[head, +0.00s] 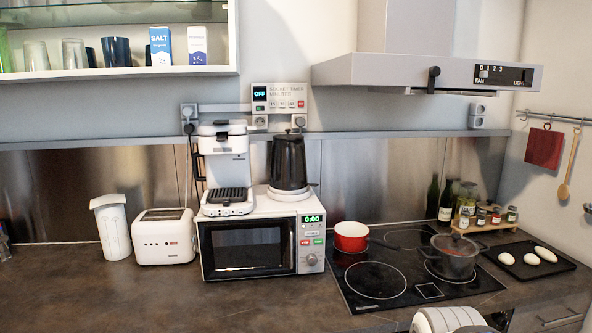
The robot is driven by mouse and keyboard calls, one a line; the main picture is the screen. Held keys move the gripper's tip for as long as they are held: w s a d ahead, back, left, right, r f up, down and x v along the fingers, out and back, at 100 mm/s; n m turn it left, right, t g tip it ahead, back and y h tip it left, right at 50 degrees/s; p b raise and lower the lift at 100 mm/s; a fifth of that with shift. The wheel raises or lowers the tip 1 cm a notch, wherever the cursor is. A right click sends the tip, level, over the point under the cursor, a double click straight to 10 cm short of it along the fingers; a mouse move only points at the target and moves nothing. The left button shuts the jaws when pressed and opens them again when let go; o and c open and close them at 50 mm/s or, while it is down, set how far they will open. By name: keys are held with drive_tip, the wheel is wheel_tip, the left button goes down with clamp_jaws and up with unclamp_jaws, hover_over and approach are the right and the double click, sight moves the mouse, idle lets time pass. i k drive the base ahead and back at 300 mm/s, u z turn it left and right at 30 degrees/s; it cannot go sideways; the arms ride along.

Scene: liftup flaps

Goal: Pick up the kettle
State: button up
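A black kettle (289,162) stands upright on a round white base (291,194) on top of the white microwave (262,241), at its right side. Its lid has a small knob on top. I cannot make out its handle clearly. A white rounded part at the bottom edge, right of centre, looks like part of my arm. My gripper's fingers do not show, and nothing of mine is near the kettle.
A white coffee machine (226,168) stands left of the kettle on the microwave. A shelf ledge (345,134) and socket timer (279,103) are behind. The black hob (410,268) holds a red pot (350,237) and a grey pot (455,262). The range hood (425,72) overhangs at upper right.

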sight(287, 174)
drive_tip(key=z, duration=0.3)
drive_tip(key=i, duration=1.1)
drive_tip(key=u, duration=0.2)
